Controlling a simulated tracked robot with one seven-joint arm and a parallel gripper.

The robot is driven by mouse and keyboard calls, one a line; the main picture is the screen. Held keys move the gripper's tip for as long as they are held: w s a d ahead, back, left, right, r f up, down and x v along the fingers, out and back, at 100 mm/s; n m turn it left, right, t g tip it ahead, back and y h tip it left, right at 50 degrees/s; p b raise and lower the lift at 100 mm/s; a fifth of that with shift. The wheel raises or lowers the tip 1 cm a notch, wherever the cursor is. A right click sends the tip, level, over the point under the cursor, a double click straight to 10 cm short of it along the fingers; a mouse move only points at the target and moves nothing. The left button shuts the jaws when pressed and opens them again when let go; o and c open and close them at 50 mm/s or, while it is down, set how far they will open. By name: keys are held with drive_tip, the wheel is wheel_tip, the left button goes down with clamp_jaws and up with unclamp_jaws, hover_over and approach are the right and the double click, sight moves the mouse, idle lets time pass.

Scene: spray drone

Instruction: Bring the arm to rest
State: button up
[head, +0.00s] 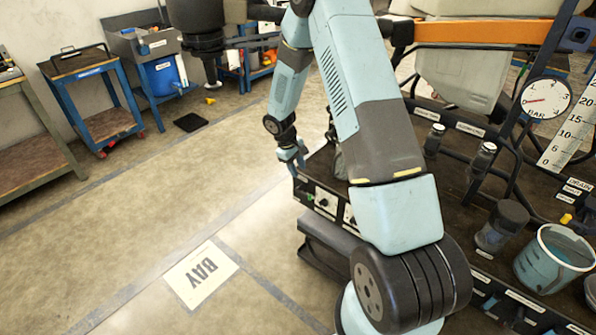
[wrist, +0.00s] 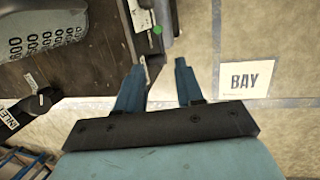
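My gripper (head: 294,157) hangs from the folded blue arm beside the front left edge of the black deck (head: 462,200). In the wrist view its two blue fingers (wrist: 160,68) are apart, with nothing between them but floor and the deck's edge. The gripper appears empty. My upper arm covers part of the deck in the head view. I cannot tell the exact gap between the fingers and the deck's side panel (head: 325,203).
On the deck stand a pressure gauge (head: 546,98), a bucket (head: 553,258) and a dark-lidded jar (head: 502,226). A knob labelled INLET (wrist: 41,101) shows in the wrist view. An orange drone arm (head: 480,31) spans above. The floor around the BAY sign (head: 201,275) is clear. Carts (head: 92,97) stand left.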

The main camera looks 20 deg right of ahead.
idle(0.3)
drive_tip(key=s+d+r+m+t, duration=0.1)
drive_tip(key=s+r, duration=0.3)
drive_tip(key=r, duration=0.6)
drive_tip(key=s+r+m+t, duration=0.1)
drive_tip(key=s+r, duration=0.2)
drive_tip(key=r, duration=0.7)
drive_tip(key=s+d+r+m+t, duration=0.15)
drive_tip(key=s+r, duration=0.25)
drive_tip(key=r, duration=0.6)
drive_tip(key=s+a+r+m+t+y, duration=0.1)
drive_tip(key=s+r, duration=0.5)
drive_tip(key=s, duration=0.6)
drive_tip(key=s+a+r+m+t+y, duration=0.1)
drive_tip(key=s+r+m+y, duration=0.1)
drive_tip(key=s+r, duration=0.4)
drive_tip(key=s, duration=0.5)
drive_tip(key=shift+s+a+r+t, duration=0.25)
drive_tip(key=shift+s+r+t, duration=0.1)
drive_tip(key=shift+s, duration=0.05)
drive_tip(key=shift+d, duration=0.1)
